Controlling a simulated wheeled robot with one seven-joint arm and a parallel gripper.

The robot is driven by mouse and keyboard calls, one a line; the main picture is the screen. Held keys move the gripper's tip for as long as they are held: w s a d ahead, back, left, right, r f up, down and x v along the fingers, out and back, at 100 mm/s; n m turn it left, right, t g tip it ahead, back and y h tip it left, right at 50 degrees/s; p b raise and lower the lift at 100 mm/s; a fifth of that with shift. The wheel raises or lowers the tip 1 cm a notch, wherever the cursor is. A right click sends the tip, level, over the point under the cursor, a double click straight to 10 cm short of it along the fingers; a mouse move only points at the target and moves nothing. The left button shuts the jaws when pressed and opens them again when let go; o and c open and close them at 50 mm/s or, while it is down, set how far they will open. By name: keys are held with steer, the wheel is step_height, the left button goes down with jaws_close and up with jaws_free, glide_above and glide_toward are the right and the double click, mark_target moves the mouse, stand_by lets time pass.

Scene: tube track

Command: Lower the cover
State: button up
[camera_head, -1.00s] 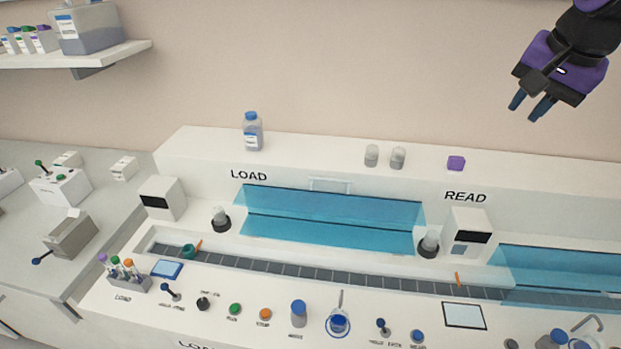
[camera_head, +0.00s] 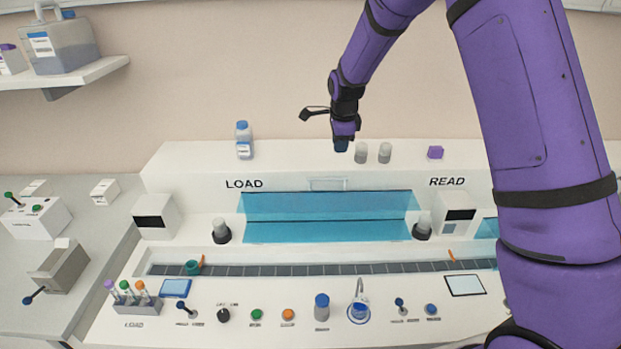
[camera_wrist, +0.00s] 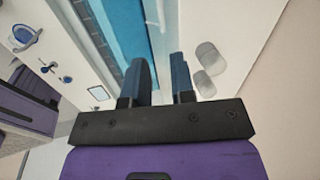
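The cover (camera_head: 325,206) is a see-through blue panel below the LOAD label, in the middle of the white machine. It looks raised, with a second blue surface showing below it. A pale handle (camera_head: 328,184) sits at its top edge. My gripper (camera_head: 341,147) points down above and slightly right of the handle, apart from it as far as I can tell. The wrist view shows its two blue fingers (camera_wrist: 163,70) apart with nothing clearly between them. The blue cover (camera_wrist: 118,32) lies to their left there; I cannot make out the handle in that view.
A blue-capped bottle (camera_head: 244,140) stands at the left. A conveyor track (camera_head: 320,269) and several knobs lie in front.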

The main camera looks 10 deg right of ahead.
mark_target(329, 179)
steer(key=shift+m, duration=0.4)
steer(key=x, duration=0.4)
steer(key=a+x, duration=0.1)
steer(key=x, duration=0.4)
steer(key=a+x, duration=0.1)
steer(key=x, duration=0.3)
steer(key=shift+w+a+f, duration=0.15)
steer(key=shift+w+f, duration=0.05)
steer(key=shift+w, duration=0.1)
jaws_close()
